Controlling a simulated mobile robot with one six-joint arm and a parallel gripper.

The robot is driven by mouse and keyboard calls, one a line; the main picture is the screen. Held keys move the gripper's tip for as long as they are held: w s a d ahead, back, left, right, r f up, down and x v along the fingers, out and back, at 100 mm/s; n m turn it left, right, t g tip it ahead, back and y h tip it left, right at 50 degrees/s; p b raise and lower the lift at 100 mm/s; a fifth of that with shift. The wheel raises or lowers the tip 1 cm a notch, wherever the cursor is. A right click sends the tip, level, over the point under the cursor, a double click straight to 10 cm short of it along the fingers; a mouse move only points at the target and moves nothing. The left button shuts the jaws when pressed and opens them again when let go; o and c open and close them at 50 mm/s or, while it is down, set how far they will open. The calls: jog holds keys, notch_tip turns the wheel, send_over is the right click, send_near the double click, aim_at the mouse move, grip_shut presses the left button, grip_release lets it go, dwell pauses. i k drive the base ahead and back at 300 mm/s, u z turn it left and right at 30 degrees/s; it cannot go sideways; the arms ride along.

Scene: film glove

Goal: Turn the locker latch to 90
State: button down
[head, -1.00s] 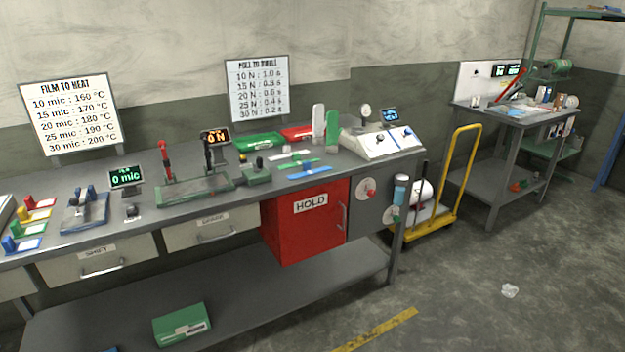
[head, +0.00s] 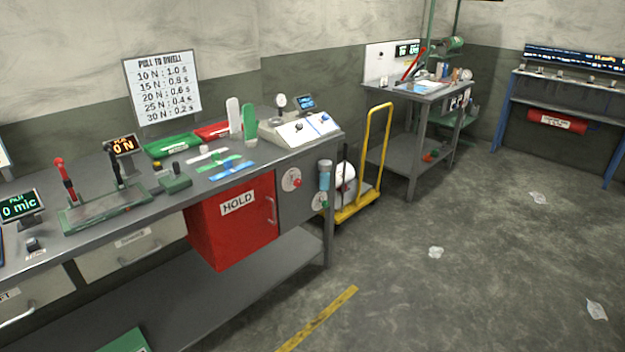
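A red locker (head: 232,233) marked HOLD hangs under the right part of the workbench, with its door shut and a pale vertical handle (head: 271,211) at its right edge. On the grey panel right of it is a pale round plate with a red knob (head: 292,180). A second, smaller pale plate with a green knob (head: 321,202) sits at the bench's right end. Which of these is the locker latch is not clear, and its angle is too small to read. My gripper is not in view.
The workbench (head: 100,243) carries a sealer rig (head: 104,210), trays and a sloped control box (head: 298,130). A yellow trolley (head: 377,160) stands right of it, before a second table (head: 405,95). Open floor lies at the right, with scraps of paper (head: 436,252).

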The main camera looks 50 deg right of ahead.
aim_at(297, 182)
jog(key=z, duration=4.6)
jog(key=i, duration=0.1)
jog(key=u, duration=3.2)
jog(key=k, duration=0.95)
jog(key=u, duration=0.15)
jog(key=i, duration=0.9)
